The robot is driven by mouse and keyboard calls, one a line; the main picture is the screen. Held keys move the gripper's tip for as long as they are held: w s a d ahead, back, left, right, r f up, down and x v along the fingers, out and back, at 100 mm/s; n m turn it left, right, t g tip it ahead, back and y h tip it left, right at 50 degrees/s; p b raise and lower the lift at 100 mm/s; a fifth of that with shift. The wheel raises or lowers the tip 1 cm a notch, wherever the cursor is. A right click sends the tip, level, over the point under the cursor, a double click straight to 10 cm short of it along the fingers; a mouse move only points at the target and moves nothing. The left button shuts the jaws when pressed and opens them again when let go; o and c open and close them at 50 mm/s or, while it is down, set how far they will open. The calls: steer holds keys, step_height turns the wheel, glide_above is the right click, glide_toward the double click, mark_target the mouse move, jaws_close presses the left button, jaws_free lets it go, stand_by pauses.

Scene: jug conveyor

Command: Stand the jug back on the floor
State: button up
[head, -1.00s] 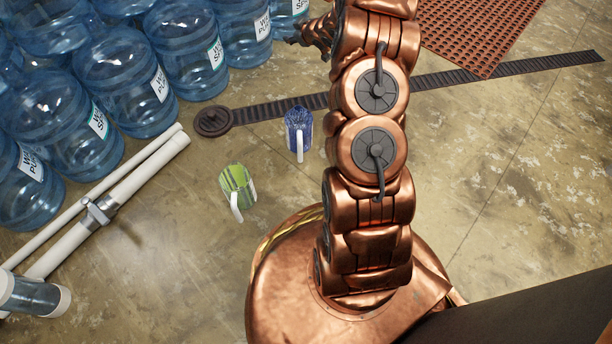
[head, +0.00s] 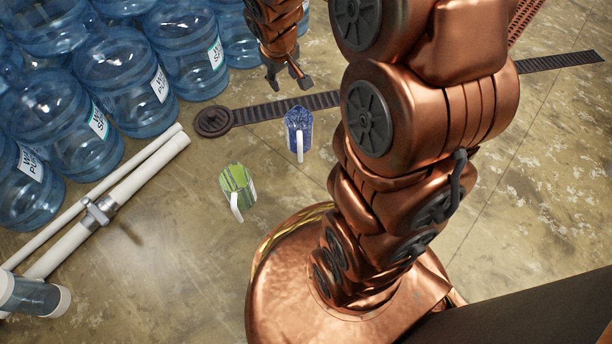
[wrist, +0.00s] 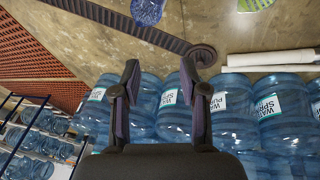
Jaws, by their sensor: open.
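A blue patterned jug (head: 297,122) with a white handle is on the floor just in front of the dark strip. A green and white jug (head: 236,181) with a white handle is on the floor nearer and to the left. I cannot tell for sure whether either stands or lies. My gripper (head: 289,79) is open and empty, beyond the blue jug and apart from it. In the wrist view, my open fingers (wrist: 159,75) point toward the strip; the blue jug (wrist: 148,11) and green jug (wrist: 256,4) are cut by the top edge.
Large blue water bottles (head: 118,75) crowd the left and back. White pipes (head: 120,195) lie left of the green jug. A dark flat strip (head: 262,112) with a round end crosses the floor. A red-brown perforated mat (wrist: 35,45) shows in the wrist view. Floor between pipes and jugs is clear.

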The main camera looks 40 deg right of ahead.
steer(key=s+a+r+g+y, duration=0.1)
steer(key=s+a+g, duration=0.2)
steer(key=s, duration=1)
steer(key=s+a+r+g+y, duration=0.1)
steer(key=s+a+r+g, duration=0.1)
steer(key=s+a, duration=0.7)
steer(key=s, duration=0.5)
steer(key=shift+s+a+m+g, duration=0.2)
steer(key=shift+m+g, duration=0.1)
steer(key=shift+g, duration=0.1)
steer(key=shift+w, duration=0.1)
